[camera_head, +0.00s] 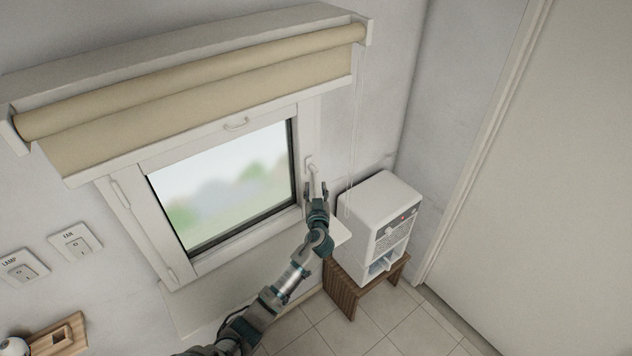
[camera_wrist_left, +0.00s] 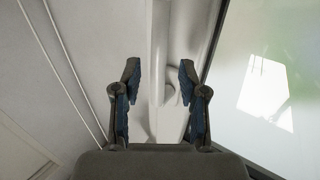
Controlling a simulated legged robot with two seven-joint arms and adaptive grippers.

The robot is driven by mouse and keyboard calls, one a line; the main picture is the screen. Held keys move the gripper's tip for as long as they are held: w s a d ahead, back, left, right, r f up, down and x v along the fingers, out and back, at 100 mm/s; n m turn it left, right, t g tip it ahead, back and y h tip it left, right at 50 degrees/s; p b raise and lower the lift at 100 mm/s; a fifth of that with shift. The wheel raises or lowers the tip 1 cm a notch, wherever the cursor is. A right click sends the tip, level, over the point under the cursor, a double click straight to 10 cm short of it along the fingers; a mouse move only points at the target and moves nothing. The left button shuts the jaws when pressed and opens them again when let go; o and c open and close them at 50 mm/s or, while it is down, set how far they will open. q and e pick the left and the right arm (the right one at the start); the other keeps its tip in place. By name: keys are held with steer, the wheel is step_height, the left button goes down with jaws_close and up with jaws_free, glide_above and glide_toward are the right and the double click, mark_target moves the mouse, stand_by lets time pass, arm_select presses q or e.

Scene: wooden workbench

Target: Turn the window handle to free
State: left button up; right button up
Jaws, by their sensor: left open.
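The white window handle (camera_head: 312,170) is on the right side of the window frame, its lever hanging downward. The window (camera_head: 222,190) looks closed in its white frame. My left gripper (camera_head: 317,188) is at the lower end of the handle, with its fingers pointing up toward it. In the left wrist view the gripper (camera_wrist_left: 160,72) is open, with a wide gap between its dark fingers. White handle parts (camera_wrist_left: 172,88) show between the fingers there; whether they touch is hard to tell. My right gripper is not in view.
A white box-shaped appliance (camera_head: 385,215) stands on a wooden stool (camera_head: 345,289) right of my left arm. Thin blind cords (camera_head: 354,130) hang right of the handle. A beige roller blind (camera_head: 190,85) is above the window. Wall switches (camera_head: 75,243) are at left.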

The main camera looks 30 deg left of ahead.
mark_target(315, 186)
arm_select(q)
steer(key=shift+x, duration=1.2)
steer(key=shift+w+a, duration=0.2)
steer(key=shift+a, duration=0.05)
steer(key=shift+d, duration=0.3)
steer(key=shift+c, duration=0.6)
steer(key=shift+r, duration=0.1)
jaws_close()
steer(key=shift+a, duration=0.15)
